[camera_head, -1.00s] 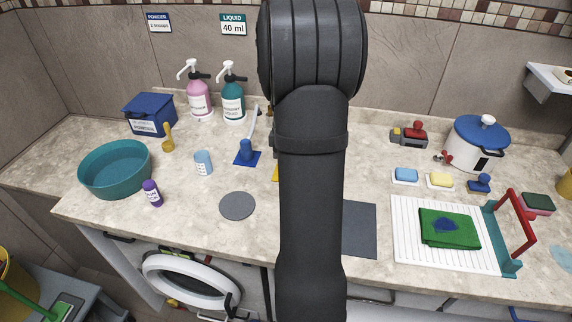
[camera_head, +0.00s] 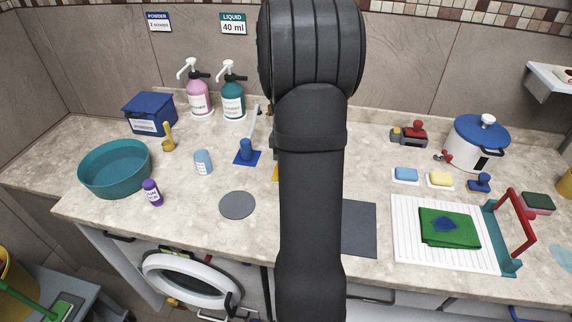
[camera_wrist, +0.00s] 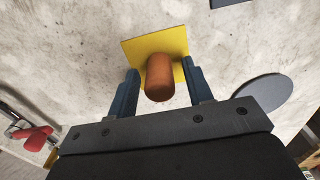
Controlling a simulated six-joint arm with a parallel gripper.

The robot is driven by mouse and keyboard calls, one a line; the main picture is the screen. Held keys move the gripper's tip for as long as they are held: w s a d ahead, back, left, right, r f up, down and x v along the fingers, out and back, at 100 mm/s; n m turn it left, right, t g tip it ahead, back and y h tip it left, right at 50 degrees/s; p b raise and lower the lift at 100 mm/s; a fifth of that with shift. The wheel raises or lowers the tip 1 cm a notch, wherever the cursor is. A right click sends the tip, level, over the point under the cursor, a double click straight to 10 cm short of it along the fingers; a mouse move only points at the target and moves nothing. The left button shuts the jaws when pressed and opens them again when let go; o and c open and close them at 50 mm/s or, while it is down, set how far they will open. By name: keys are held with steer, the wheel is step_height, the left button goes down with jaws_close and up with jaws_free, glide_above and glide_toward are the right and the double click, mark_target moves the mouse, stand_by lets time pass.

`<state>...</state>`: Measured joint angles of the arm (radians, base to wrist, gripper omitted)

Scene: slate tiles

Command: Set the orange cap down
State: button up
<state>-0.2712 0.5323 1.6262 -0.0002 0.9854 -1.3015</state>
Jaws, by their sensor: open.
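The orange cap (camera_wrist: 159,77) stands on a yellow square (camera_wrist: 128,46) on the worktop in the wrist view. My gripper (camera_wrist: 163,85) is open, with one blue-grey finger on each side of the cap. A gap shows between the cap and each finger. In the head view my own arm hides the cap and the gripper; only a sliver of the yellow square (camera_head: 275,173) shows at the arm's left edge.
A grey disc (camera_head: 237,205) lies left of my arm and a dark grey mat (camera_head: 359,229) right of it. A blue piece on a blue square (camera_head: 246,155), a light blue cup (camera_head: 203,162) and a teal basin (camera_head: 115,168) stand further left. A white drainboard (camera_head: 405,238) lies right.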

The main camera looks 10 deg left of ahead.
step_height(320, 180, up, 12)
steer(key=shift+f, duration=0.2)
steer(key=shift+f, duration=0.1)
step_height(320, 180, down, 12)
steer(key=shift+f, duration=0.1)
steer(key=shift+r, duration=2.1)
steer(key=shift+f, duration=0.1)
